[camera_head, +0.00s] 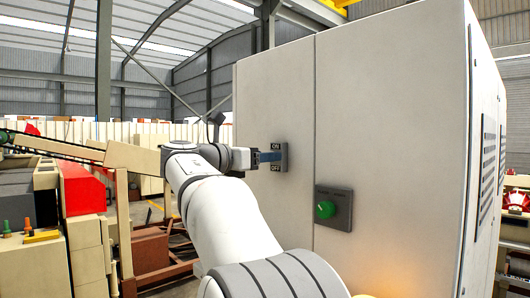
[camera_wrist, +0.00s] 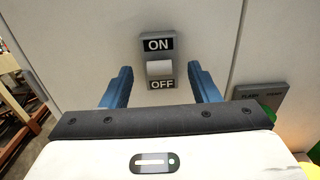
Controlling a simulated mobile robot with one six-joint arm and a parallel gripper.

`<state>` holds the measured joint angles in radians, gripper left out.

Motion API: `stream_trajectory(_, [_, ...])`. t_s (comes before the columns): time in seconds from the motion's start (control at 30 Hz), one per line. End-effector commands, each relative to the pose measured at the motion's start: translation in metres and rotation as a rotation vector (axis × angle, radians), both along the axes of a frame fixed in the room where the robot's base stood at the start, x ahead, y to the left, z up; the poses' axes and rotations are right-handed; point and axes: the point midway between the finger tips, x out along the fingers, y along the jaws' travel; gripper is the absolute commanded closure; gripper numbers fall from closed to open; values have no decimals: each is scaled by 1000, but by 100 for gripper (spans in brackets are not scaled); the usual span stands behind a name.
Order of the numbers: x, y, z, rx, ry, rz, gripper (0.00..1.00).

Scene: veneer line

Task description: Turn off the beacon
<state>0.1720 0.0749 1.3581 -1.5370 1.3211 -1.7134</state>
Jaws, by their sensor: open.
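A switch plate with a pale rocker (camera_wrist: 159,69) sits on the cabinet wall, marked ON above and OFF below. In the head view, the switch plate (camera_head: 284,157) is partly hidden by my gripper (camera_head: 267,156). My gripper (camera_wrist: 158,82) is open and empty, with its blue fingers to the left and right of the switch plate. I cannot tell whether the fingertips touch the wall. Which way the rocker is tipped is not clear. An orange glow (camera_head: 375,296) at the bottom edge may be the beacon; most of it is out of view.
The tall grey cabinet (camera_head: 390,100) fills the right side. A dark panel with a green knob (camera_head: 325,210) is to the right of the switch and lower; the knob also shows in the wrist view (camera_wrist: 270,110). Red and cream machinery (camera_head: 82,190) stands at left.

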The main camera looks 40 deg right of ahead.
Motion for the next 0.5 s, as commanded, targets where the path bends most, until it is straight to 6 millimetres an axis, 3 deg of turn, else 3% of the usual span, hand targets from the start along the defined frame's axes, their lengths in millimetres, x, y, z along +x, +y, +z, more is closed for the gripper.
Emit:
stream_trajectory(0.13, [0, -11, 0, 1, 1, -1, 45])
stream_trajectory(0.4, [1, -12, -1, 1, 0, 1, 45])
stream_trajectory(0.5, [1, -12, -1, 2, -1, 1, 53])
